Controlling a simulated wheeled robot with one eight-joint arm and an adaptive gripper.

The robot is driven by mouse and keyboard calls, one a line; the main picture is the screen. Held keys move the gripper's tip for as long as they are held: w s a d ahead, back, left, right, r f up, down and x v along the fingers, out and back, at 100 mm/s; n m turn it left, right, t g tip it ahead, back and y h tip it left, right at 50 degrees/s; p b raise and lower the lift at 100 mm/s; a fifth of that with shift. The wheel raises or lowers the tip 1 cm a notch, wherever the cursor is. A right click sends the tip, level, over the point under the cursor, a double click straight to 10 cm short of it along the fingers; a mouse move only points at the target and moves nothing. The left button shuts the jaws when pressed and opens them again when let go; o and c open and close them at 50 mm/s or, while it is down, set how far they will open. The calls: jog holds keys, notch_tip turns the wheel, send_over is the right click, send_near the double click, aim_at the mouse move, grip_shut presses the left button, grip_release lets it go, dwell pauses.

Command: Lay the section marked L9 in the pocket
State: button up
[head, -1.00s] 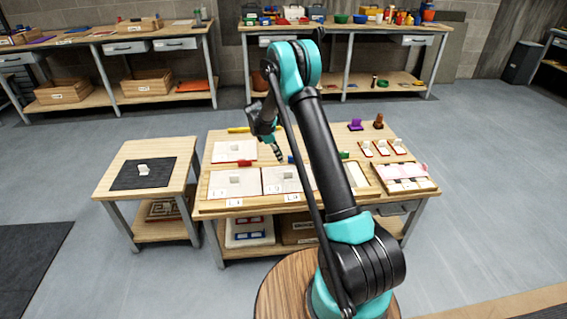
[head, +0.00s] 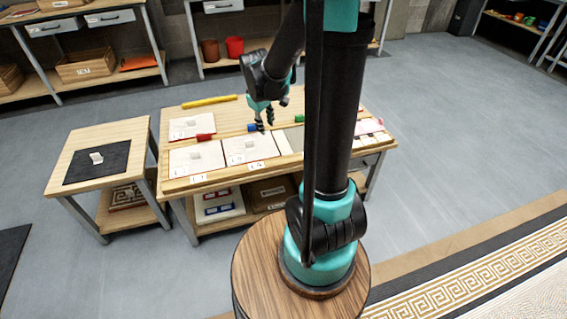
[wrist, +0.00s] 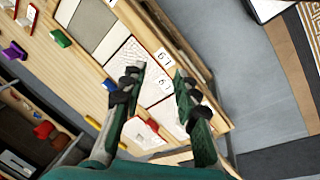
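My gripper (head: 264,120) is above the worktable, over the far edge of its front row of panels. In the wrist view its two dark fingers (wrist: 160,76) stand well apart with nothing held between them. A white panel section (head: 197,158) lies at the left of the row. A second white section (head: 240,150) lies to its right, and its far right part is near the fingers. Small label cards sit on the front rail; I cannot read surely which is L9. A bare grey area (head: 296,139) is right of the second section, partly hidden by my arm.
A white panel (head: 185,128), a yellow bar (head: 209,101), a red block (head: 205,137), a blue block (head: 252,127) and a green block (head: 299,118) lie farther back. A side table holds a white piece (head: 96,158) on a black mat (head: 80,166).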

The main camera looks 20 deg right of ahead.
jog(key=s+f+m+t+y, duration=0.1)
jog(key=s+m, duration=0.6)
jog(key=s, duration=1.1)
jog(key=shift+d+f+t, duration=0.4)
jog(key=shift+d+f, duration=0.05)
jog(key=shift+f, duration=0.3)
jog(key=shift+w, duration=0.1)
